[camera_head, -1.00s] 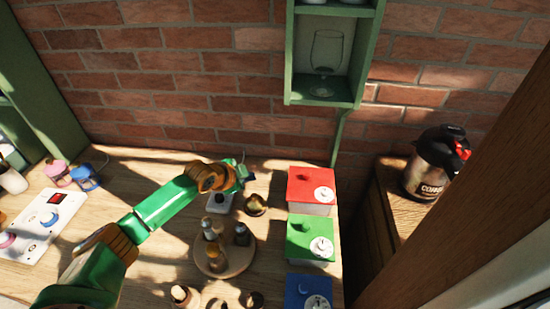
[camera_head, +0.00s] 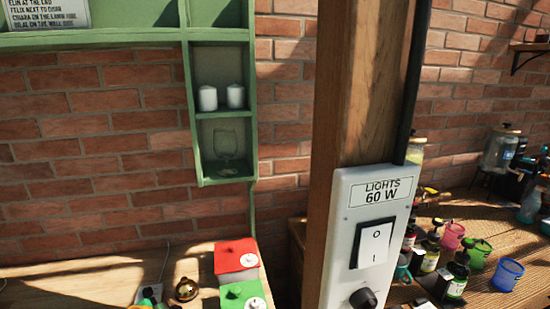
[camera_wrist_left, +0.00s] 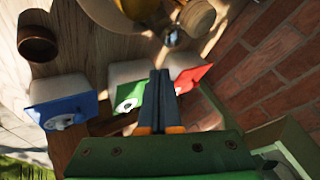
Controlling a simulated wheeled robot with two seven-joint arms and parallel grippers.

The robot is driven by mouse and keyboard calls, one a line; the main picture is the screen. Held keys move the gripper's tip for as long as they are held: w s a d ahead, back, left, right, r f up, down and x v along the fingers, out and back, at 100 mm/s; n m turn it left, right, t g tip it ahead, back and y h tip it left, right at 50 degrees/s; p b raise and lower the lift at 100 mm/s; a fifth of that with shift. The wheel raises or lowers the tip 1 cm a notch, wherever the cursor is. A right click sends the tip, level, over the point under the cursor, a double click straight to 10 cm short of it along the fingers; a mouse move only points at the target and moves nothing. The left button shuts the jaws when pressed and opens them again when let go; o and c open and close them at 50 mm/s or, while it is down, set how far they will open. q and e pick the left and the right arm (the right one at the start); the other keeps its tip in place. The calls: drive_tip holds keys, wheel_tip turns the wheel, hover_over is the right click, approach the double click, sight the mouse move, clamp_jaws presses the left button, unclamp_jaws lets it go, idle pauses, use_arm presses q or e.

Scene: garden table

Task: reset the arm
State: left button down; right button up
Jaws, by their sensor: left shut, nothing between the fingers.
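My left gripper (camera_wrist_left: 160,75) is shut and empty in the left wrist view, its two dark fingers side by side. Past its tips lie the boxes with red (camera_wrist_left: 194,78), green (camera_wrist_left: 128,97) and blue (camera_wrist_left: 65,108) lids. I cannot tell its distance from them. In the head view the red box (camera_head: 236,256) and green box (camera_head: 240,296) stand at the bottom. A dark and green shape at the bottom edge there may be part of my left arm; it is cut off. My right gripper is in neither view.
A wooden post with a light switch panel (camera_head: 370,240) stands right of the boxes. A green wall shelf (camera_head: 188,100) holds white candles (camera_head: 235,95) and a glass (camera_head: 226,148). A brass round object (camera_head: 187,289) sits left of the boxes. Bottles and cups crowd the right-hand table.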

use_arm(q)
drive_tip(key=s+d+f+g, duration=0.1)
drive_tip(key=s+d+f, duration=0.1)
drive_tip(key=s+d, duration=0.1)
drive_tip(key=s+d+f+n, duration=0.1)
drive_tip(key=s+d+f, duration=0.1)
drive_tip(key=s+d, duration=0.2)
drive_tip(key=s+d+f+g+h, duration=0.1)
drive_tip(key=s+d+f, duration=0.1)
drive_tip(key=s, duration=0.3)
drive_tip(key=shift+s+d+f+n+g, duration=0.1)
drive_tip(key=shift+d+f+n+g, duration=0.1)
drive_tip(key=shift+d, duration=0.15)
drive_tip(key=shift+d+f+n+g, duration=0.1)
drive_tip(key=shift+d+n, duration=0.1)
drive_tip(key=shift+d, duration=0.1)
drive_tip(key=s+a+n+g+y, duration=0.3)
drive_tip(key=s+n, duration=0.4)
drive_tip(key=s, duration=0.8)
drive_tip(key=s+f+g+b, duration=0.1)
drive_tip(key=s+f+b, duration=0.25)
drive_tip(key=f, duration=1.85)
drive_tip(key=s+a+f+g+b, duration=0.1)
drive_tip(key=s+a+f+b, duration=0.1)
drive_tip(key=s+f, duration=0.8)
drive_tip(key=shift+s, duration=0.3)
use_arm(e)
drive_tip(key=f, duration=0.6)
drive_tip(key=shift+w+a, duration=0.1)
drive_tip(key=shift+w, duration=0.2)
